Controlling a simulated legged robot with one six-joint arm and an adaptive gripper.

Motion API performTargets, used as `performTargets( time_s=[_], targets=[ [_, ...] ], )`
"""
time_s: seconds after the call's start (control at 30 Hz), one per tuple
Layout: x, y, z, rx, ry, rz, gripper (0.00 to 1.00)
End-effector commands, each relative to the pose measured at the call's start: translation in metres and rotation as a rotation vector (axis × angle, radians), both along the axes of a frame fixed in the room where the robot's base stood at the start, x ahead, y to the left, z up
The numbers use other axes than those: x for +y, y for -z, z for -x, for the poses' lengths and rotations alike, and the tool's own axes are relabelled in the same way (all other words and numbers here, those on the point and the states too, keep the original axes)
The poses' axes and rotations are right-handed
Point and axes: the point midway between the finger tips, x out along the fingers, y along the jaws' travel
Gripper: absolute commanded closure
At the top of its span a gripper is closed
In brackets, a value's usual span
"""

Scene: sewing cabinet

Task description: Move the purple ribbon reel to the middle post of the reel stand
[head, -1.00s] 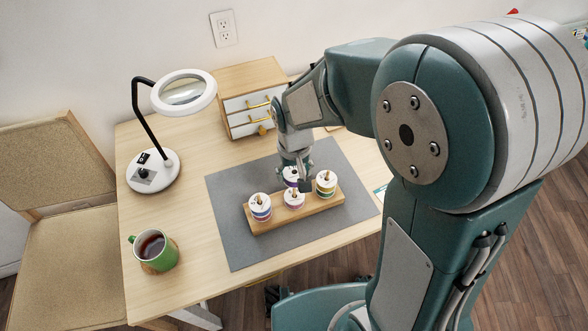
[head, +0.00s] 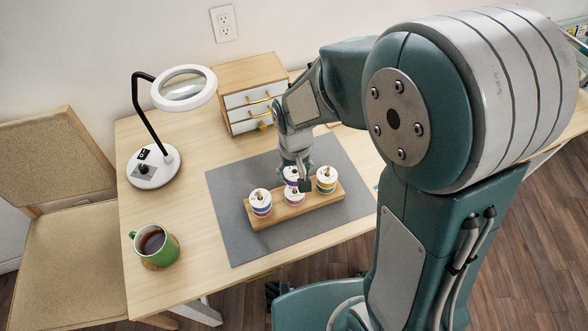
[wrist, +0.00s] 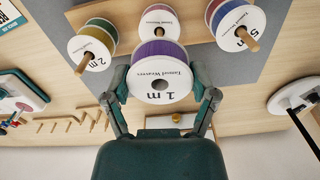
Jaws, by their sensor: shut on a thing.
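The purple ribbon reel (wrist: 161,72), with a white face marked "1 m", is between the fingers of my gripper (wrist: 160,84) in the wrist view. In the head view my gripper (head: 303,184) is behind the wooden reel stand (head: 320,205), and the held reel (head: 290,175) is partly hidden. The stand bears three reels: a blue-and-purple one (head: 261,206) on the left, a pink-purple one (head: 293,198) in the middle, and a yellow-green one (head: 326,184) on the right. The middle post pokes through the pink-purple reel. The held reel appears beside the stand, on its drawer side.
A grey mat (head: 230,232) lies under the stand. A magnifier lamp (head: 154,168) and a green mug (head: 165,252) stand at the left. A small drawer cabinet (head: 245,80) stands at the back. The mat's left part is clear.

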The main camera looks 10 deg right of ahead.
Motion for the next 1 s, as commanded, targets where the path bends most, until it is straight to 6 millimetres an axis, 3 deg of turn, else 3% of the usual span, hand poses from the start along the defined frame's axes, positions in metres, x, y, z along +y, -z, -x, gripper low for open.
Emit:
performTargets(
  time_s=[1.0],
  targets=[
    [0.000, 0.022, 0.000, 0.000, 0.000, 0.000, 0.62]
  ],
)
